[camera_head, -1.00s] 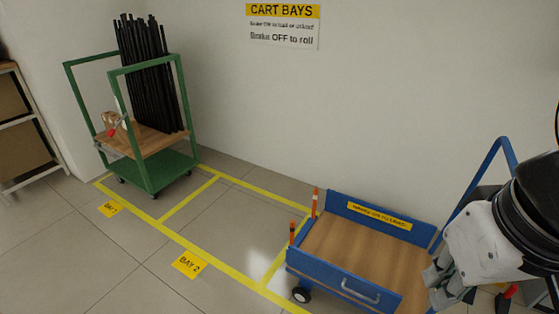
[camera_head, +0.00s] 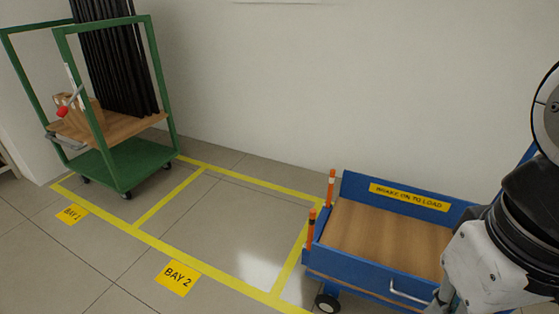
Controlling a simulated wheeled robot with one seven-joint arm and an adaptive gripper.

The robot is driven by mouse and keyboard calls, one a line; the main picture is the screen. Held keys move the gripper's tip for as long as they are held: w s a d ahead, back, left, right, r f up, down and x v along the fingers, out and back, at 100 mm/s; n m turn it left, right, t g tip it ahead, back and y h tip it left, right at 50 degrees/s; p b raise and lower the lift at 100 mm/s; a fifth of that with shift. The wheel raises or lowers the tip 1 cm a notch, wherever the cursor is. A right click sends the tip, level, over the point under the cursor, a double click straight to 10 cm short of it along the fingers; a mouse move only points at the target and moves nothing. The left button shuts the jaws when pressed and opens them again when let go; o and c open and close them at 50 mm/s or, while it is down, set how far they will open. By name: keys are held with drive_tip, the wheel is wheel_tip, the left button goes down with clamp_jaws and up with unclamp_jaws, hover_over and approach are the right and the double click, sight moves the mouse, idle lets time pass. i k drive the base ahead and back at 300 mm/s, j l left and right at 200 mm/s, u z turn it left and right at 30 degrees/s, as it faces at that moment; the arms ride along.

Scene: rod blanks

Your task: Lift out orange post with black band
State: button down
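Two slim orange posts stand upright at the left end of the blue cart. The nearer post (camera_head: 311,229) shows a dark band near its upper part. The farther post (camera_head: 331,189) also has a band, but it is too small to tell its colour surely. My gripper (camera_head: 438,302) is at the lower right, over the cart's near right side and well to the right of both posts. Its fingers are cut off by the frame's bottom edge, so its opening cannot be seen.
The blue cart (camera_head: 347,277) has a bare wooden deck, a yellow label and a side handle. A green cart (camera_head: 152,160) holding black rods (camera_head: 115,60) stands in bay 1. Bay 2 (camera_head: 220,225), outlined in yellow left of the blue cart, is empty floor. A white wall is behind.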

sight(313, 212)
drive_tip(key=i, duration=0.55)
drive_tip(key=k+j+z, duration=0.2)
drive_tip(key=j, duration=0.35)
drive_tip(key=k+j+z, duration=0.15)
drive_tip(key=j, duration=0.2)
drive_tip(key=k+j+z, duration=0.15)
drive_tip(key=j, duration=0.2)
drive_tip(key=i, duration=0.6)
drive_tip(key=i+j, duration=0.1)
drive_tip(key=j, duration=1)
